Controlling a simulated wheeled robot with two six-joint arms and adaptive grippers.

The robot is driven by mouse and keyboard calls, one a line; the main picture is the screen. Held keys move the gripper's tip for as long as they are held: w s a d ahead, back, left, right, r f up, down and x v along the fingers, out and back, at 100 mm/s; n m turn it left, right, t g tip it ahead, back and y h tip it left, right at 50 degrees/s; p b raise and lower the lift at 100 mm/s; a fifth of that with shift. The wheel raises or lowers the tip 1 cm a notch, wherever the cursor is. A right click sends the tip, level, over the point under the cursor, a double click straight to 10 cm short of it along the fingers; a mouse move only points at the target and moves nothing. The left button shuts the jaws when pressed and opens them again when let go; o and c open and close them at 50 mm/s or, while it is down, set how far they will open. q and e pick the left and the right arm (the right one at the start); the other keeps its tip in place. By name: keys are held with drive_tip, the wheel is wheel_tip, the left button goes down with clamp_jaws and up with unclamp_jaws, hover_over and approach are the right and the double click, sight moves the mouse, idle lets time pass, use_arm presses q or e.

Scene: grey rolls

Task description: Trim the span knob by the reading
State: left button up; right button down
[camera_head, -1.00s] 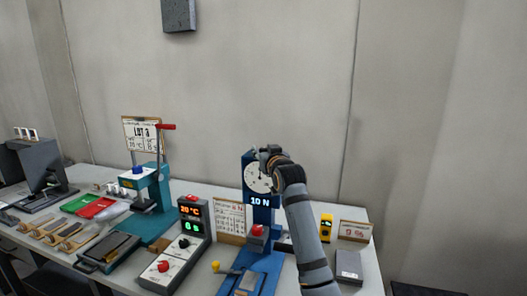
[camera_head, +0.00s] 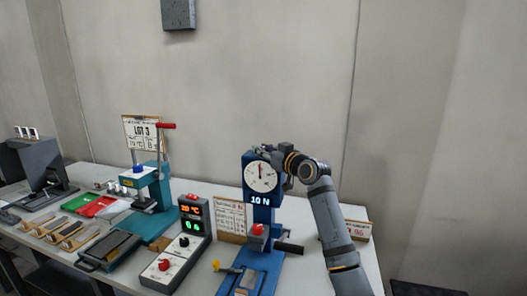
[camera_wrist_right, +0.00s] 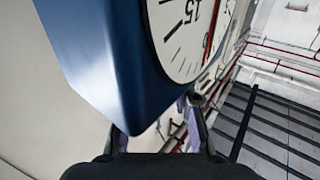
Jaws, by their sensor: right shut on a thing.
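The blue test stand (camera_head: 264,215) carries a white round dial (camera_head: 260,177) above a "10 N" label. The dial's needle points roughly straight up. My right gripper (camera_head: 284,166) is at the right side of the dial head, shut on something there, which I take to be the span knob. The knob itself is hidden in both views. In the right wrist view, the gripper's fingers (camera_wrist_right: 158,128) reach to the head's edge, with part of the dial (camera_wrist_right: 184,35) and its "15" mark close by. My left gripper is not in view.
A control box (camera_head: 178,258) with lit displays and a card (camera_head: 230,219) stand left of the stand. A teal press (camera_head: 150,190) and trays (camera_head: 109,250) are further left. My right arm covers part of the right table end, where a small card (camera_head: 358,231) stands.

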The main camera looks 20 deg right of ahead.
drive_tip(key=n+g+y+b, duration=0.1)
drive_tip(key=y, duration=0.1)
drive_tip(key=n+g+y+b, duration=0.1)
drive_tip(key=y+b, duration=0.1)
drive_tip(key=shift+d+f+n, duration=0.1)
drive_tip(key=shift+f+n, duration=0.3)
drive_tip(key=shift+r+n+g+y, duration=0.1)
drive_tip(key=shift+n+g+y, duration=0.3)
drive_tip(key=shift+n+y, duration=0.15)
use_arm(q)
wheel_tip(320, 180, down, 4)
use_arm(e)
drive_tip(key=shift+r+n+g+y, duration=0.15)
drive_tip(key=shift+n+g+y, duration=0.2)
drive_tip(key=shift+g+y, duration=0.15)
drive_tip(key=shift+r+n+g+y+p, duration=0.15)
drive_tip(key=shift+n+g+y+p, duration=0.15)
drive_tip(key=shift+n+g+y, duration=0.55)
drive_tip(key=shift+r+n+g+y+p, duration=0.1)
drive_tip(key=shift+n+g+y+p, duration=0.3)
drive_tip(key=shift+p, duration=0.35)
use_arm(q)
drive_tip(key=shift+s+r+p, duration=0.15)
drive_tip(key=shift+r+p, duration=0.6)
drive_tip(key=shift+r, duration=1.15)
use_arm(e)
drive_tip(key=shift+n+g+y, duration=0.35)
drive_tip(key=shift+g+y, duration=0.05)
drive_tip(key=shift+g, duration=0.25)
